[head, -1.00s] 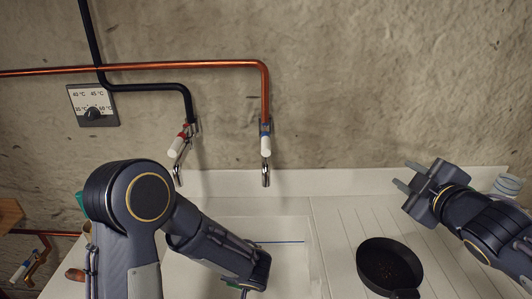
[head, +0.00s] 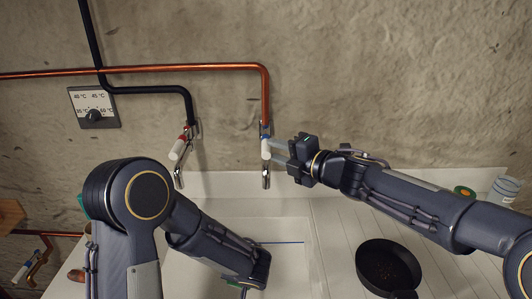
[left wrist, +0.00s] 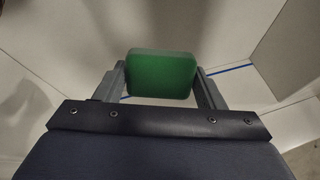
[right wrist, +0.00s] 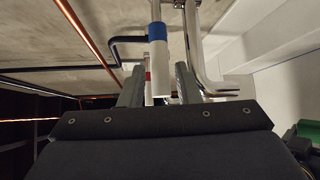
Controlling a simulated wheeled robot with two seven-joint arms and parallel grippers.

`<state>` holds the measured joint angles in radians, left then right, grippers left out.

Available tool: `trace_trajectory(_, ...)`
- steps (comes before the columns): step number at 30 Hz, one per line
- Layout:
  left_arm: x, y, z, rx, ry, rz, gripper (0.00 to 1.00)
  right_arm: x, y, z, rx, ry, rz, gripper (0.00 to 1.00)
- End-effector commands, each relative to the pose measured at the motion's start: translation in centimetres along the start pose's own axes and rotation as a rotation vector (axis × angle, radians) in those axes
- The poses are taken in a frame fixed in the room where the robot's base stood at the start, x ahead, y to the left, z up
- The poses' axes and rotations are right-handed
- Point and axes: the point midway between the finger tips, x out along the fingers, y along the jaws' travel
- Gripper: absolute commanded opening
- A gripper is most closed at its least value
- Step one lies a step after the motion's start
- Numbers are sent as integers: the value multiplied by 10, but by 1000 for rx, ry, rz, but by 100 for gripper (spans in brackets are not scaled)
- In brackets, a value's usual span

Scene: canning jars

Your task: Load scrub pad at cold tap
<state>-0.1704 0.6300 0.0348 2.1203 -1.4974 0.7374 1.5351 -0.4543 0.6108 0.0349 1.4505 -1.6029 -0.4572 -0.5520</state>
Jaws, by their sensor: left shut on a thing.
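The cold tap (head: 265,172) with a blue band and white lever handle hangs from the copper pipe at the wall, above the sink. My right gripper (head: 277,150) is beside it, fingers pointing left at the handle. In the right wrist view the white handle with its blue band (right wrist: 160,62) shows between the two parted fingers; I cannot tell whether they touch it. The green scrub pad (left wrist: 160,80) is held between the fingers of my left gripper (left wrist: 159,68), low over the white sink (head: 285,262). The left fingers are hidden in the head view.
The red-banded hot tap (head: 180,152) is left of the cold tap. A black pan (head: 385,268) stands on the ribbed drainer under my right arm. A round green-and-orange thing (head: 465,191) and a striped cup (head: 505,190) are at the far right. A dial plate (head: 93,106) is on the wall.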

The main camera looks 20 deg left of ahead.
Motion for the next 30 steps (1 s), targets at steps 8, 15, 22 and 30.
trace_trajectory(8,-7,-2,-3,0,0,0,45,39,1,0,2,0,0,30)
trace_trajectory(15,-8,-2,-3,0,0,0,45,45,0,0,2,-2,1,30)
trace_trajectory(22,-8,-2,-3,0,0,0,45,45,0,0,2,-2,1,19)
trace_trajectory(30,-8,-2,-3,0,0,0,45,45,0,0,2,-2,0,0)
